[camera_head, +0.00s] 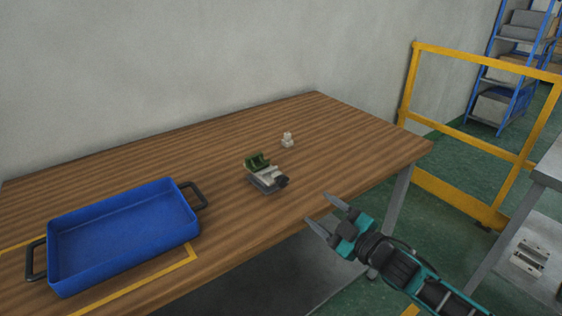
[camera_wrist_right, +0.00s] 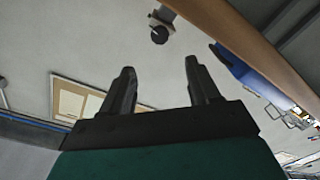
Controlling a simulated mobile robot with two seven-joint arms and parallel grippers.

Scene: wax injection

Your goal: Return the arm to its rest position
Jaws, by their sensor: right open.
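My right gripper (camera_head: 322,216) is open and empty in the head view, just off the front edge of the wooden table, with its arm coming in from the lower right. In the right wrist view its two dark fingers (camera_wrist_right: 160,85) stand apart with nothing between them. My left gripper is not in view.
The wooden table (camera_head: 330,130) holds a blue tray (camera_head: 120,235) with black handles, a small green and grey device (camera_head: 266,175) and a small white part (camera_head: 287,140). A yellow barrier (camera_head: 470,125) stands beyond the right end. A grey table (camera_head: 550,165) is at the right edge.

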